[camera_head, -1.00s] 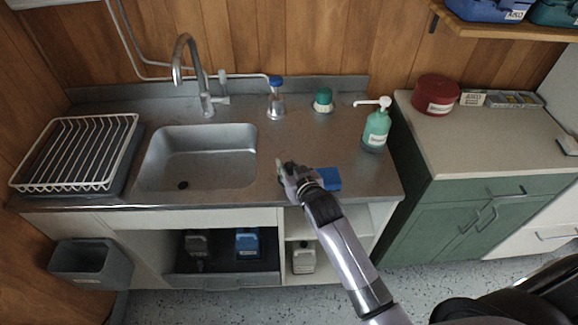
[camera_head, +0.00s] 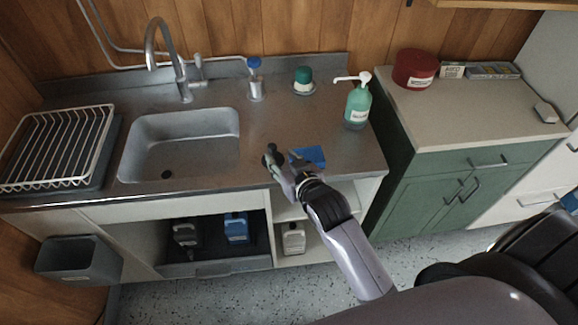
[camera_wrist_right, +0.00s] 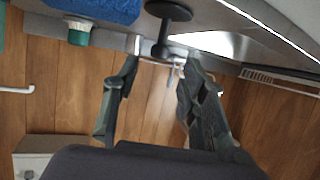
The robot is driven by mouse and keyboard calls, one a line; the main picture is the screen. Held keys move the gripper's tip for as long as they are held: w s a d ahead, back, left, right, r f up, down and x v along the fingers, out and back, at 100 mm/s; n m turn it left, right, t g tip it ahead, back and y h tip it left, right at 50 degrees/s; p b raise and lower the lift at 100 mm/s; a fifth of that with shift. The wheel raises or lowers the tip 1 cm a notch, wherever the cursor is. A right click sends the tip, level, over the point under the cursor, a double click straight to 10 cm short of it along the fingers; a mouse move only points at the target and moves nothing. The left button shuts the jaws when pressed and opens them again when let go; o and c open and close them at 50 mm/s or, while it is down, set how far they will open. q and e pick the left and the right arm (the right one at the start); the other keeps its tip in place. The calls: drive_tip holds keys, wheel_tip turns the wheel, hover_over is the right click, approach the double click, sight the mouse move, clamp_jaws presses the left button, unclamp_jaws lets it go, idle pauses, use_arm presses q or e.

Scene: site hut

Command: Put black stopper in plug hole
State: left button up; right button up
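The black stopper (camera_wrist_right: 167,12) shows at the top of the right wrist view, with a round disc and a thin stem. In the head view a small dark shape at the gripper's tip (camera_head: 269,156) appears to be it, on the counter right of the sink. My right gripper (camera_wrist_right: 160,62) is open; its two fingers are apart, either side of the stem's end, with a visible gap to each. It also shows in the head view (camera_head: 273,165). The plug hole (camera_head: 166,174) is a dark spot in the sink (camera_head: 185,125) floor. My left gripper is out of view.
A blue sponge-like block (camera_head: 308,156) lies close right of my gripper. A green pump bottle (camera_head: 357,108), a green-topped pot (camera_head: 303,80) and a blue-handled brush in a holder (camera_head: 255,80) stand farther back. The tap (camera_head: 182,75) rises behind the sink; a wire rack (camera_head: 55,145) stands left.

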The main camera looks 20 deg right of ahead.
drive_tip(key=v, duration=0.4)
idle(0.4)
